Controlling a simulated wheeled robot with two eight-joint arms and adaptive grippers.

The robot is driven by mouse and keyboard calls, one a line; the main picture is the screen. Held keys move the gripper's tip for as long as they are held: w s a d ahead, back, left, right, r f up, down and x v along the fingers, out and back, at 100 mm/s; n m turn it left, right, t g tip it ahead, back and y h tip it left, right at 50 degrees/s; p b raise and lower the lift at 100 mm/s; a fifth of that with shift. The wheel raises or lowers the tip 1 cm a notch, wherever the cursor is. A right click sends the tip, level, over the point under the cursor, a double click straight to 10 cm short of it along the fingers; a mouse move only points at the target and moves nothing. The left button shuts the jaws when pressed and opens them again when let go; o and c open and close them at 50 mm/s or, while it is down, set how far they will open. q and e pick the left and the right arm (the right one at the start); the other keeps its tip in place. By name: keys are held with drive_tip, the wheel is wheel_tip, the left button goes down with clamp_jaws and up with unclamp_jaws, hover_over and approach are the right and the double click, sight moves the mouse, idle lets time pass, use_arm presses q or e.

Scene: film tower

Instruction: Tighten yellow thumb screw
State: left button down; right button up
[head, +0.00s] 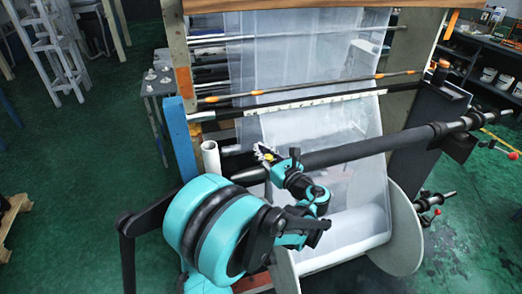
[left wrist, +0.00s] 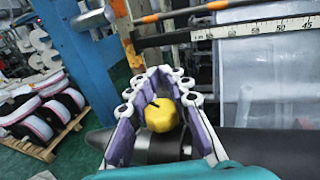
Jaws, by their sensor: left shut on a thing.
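The yellow thumb screw (left wrist: 160,115) is a faceted yellow knob on a dark collar at the end of the black shaft, in the middle of the left wrist view. My left gripper (left wrist: 162,84) has its two purple-and-white fingers on either side of the knob and is shut on it. In the head view my left gripper (head: 265,154) is by the black shaft (head: 350,148), in front of the film; the screw is mostly hidden there by the gripper. My right gripper is in neither view.
Clear film (head: 305,110) runs down the tower frame to a large film roll (head: 345,238) with a pale end disc (head: 398,235). A blue post (head: 180,135) and a white tube (head: 211,158) stand left of the gripper. Green floor (head: 70,135) is open at left.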

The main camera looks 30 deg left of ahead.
use_arm(q)
drive_tip(key=shift+w+d+m+t+h+b, duration=0.2)
drive_tip(key=shift+w+d+m+t+h, duration=0.3)
drive_tip(key=shift+m+t+h, duration=1.7)
drive_tip(key=shift+w+d+m+t+h+b, duration=0.2)
drive_tip(key=shift+d+m+t+h, duration=0.85)
drive_tip(key=shift+m+h, duration=1.95)
drive_tip(key=shift+w+d+m+t+h+b, duration=0.2)
drive_tip(key=shift+w+m+t+h, duration=0.25)
drive_tip(key=shift+m+t+h, duration=2.25)
drive_tip(key=shift+d+n+g+h, duration=0.1)
drive_tip(key=shift+n+g+h, duration=0.55)
drive_tip(key=shift+n+h, duration=0.25)
drive_tip(key=c, duration=1.4)
unclamp_jaws()
drive_tip(key=shift+o, duration=0.2)
drive_tip(key=shift+s, duration=0.1)
drive_tip(key=s, duration=1.2)
drive_tip(key=shift+a, duration=0.4)
